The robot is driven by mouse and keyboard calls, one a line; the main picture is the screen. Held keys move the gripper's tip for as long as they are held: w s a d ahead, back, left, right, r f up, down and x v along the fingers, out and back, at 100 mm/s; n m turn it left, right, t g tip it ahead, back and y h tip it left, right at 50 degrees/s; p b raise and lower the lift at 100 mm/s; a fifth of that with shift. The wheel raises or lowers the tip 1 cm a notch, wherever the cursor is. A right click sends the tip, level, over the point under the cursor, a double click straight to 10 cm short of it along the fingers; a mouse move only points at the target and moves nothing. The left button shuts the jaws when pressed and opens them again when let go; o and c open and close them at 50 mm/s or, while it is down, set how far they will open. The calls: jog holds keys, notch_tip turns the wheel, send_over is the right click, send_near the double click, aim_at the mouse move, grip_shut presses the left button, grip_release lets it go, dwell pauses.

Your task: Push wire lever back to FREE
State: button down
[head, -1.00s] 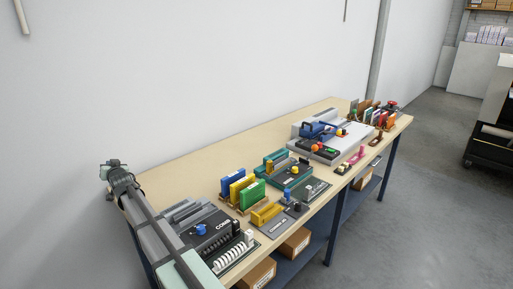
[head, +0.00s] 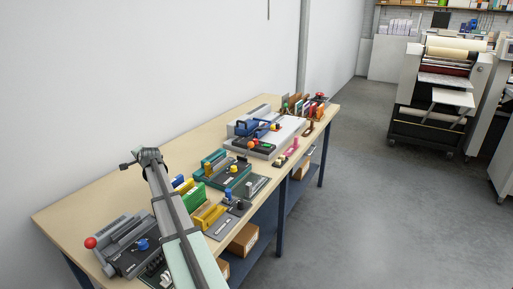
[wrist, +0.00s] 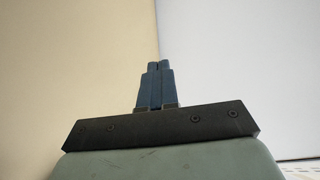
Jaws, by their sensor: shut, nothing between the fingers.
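My gripper (head: 124,166) is at the end of my raised arm, over the back of the bench near the wall. Its two blue fingers (wrist: 158,68) are together and empty in the wrist view, apart from any machine. A teal and dark machine (head: 236,174) with small knobs sits on the bench, right of my arm. A grey machine (head: 128,248) with a blue knob and a red ball-ended handle (head: 90,243) stands at the near left, partly hidden by my arm. I cannot tell which part is the wire lever, and no FREE mark is readable.
The long wooden bench (head: 75,207) runs along the white wall, with bare room at its back left. Yellow and green upright pieces (head: 193,196) stand near my arm. A large pale machine (head: 285,131) sits farther along. A roller machine (head: 438,95) stands across the floor.

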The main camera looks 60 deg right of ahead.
jog(key=s+d+m, duration=0.3)
jog(key=s+d, duration=0.4)
jog(key=s+d+m+g, duration=0.1)
jog(key=s+d+m, duration=0.2)
jog(key=s+d, duration=0.4)
jog(key=s+d+m+y, duration=0.1)
jog(key=s+d+m, duration=0.3)
jog(key=s+d, duration=0.3)
jog(key=shift+s+d+f+g, duration=0.2)
jog(key=shift+d+f+g, duration=0.15)
jog(key=shift+d, duration=0.3)
jog(key=s+d+r+m, duration=0.1)
jog(key=s+d+m, duration=0.2)
jog(key=s, duration=0.6)
jog(key=s+d+r+m+t+y, duration=0.1)
jog(key=s+d+m, duration=0.2)
jog(key=s, duration=0.7)
jog(key=s+d+r+m, duration=0.2)
jog(key=s+d, duration=0.4)
jog(key=s, duration=0.4)
jog(key=shift+m+y, duration=0.4)
jog(key=shift+m, duration=0.3)
jog(key=shift+w, duration=0.15)
jog(key=w+d+f, duration=0.2)
jog(key=w+f, duration=0.2)
jog(key=w, duration=0.8)
jog(key=shift+w, duration=0.2)
